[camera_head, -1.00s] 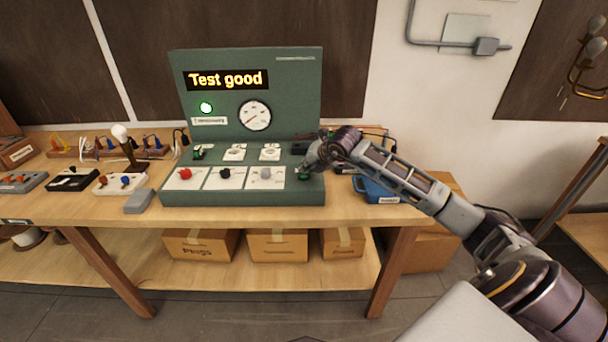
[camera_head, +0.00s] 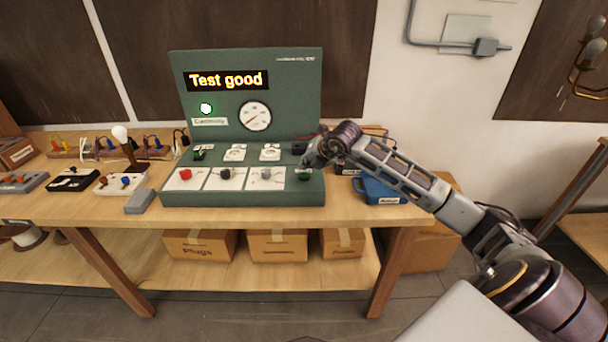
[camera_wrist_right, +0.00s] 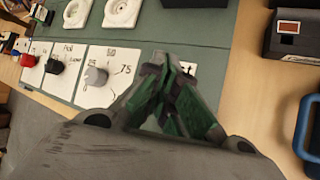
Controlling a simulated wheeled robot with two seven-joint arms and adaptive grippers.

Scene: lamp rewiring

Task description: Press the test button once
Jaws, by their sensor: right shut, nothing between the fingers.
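The green test panel (camera_head: 240,122) stands on the bench, and its display (camera_head: 227,80) reads "Test good". A dark green button (camera_head: 304,177) sits at the right end of the sloped front. My right gripper (camera_head: 308,164) is shut and empty, just above this button. In the right wrist view the shut fingertips (camera_wrist_right: 162,62) point at the panel's right end and cover the button's place; I cannot tell whether they touch it. My left gripper is not in view.
Red (camera_head: 185,174), black (camera_head: 225,174) and grey (camera_head: 265,174) knobs sit left of the button. A blue case (camera_head: 380,190) lies right of the panel. A lamp with a white bulb (camera_head: 120,133) and switch boxes stand to the left.

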